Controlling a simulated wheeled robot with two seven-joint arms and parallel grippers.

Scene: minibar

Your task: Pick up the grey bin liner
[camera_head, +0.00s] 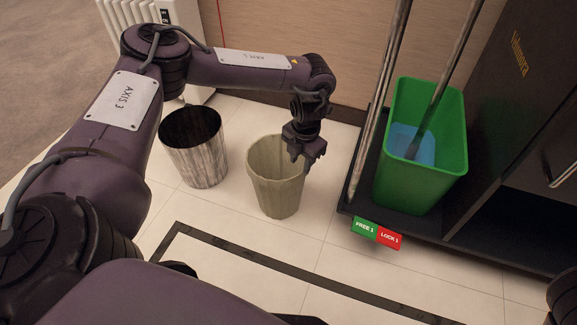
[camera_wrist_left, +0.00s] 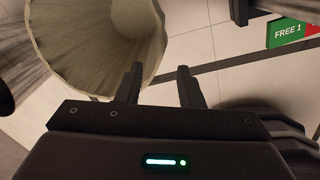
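The grey bin liner (camera_head: 278,196) looks like a ribbed, greyish-beige, open-topped tub. It stands upright and looks empty on the tiled floor in the middle of the head view. My left gripper (camera_head: 305,154) points down at its right rim. In the left wrist view the liner (camera_wrist_left: 85,45) fills the upper left, with its mouth visible. The left gripper (camera_wrist_left: 159,84) is open there, its left finger over the liner's edge and its right finger over floor. I cannot tell whether a finger touches the rim. My right gripper is not in view.
A dark-lined, streaked grey bin (camera_head: 195,158) stands close left of the liner. A green bucket (camera_head: 420,160) sits on a dark cart platform to the right, with metal poles beside it. A white radiator (camera_head: 150,15) and wall are behind. Floor in front is clear.

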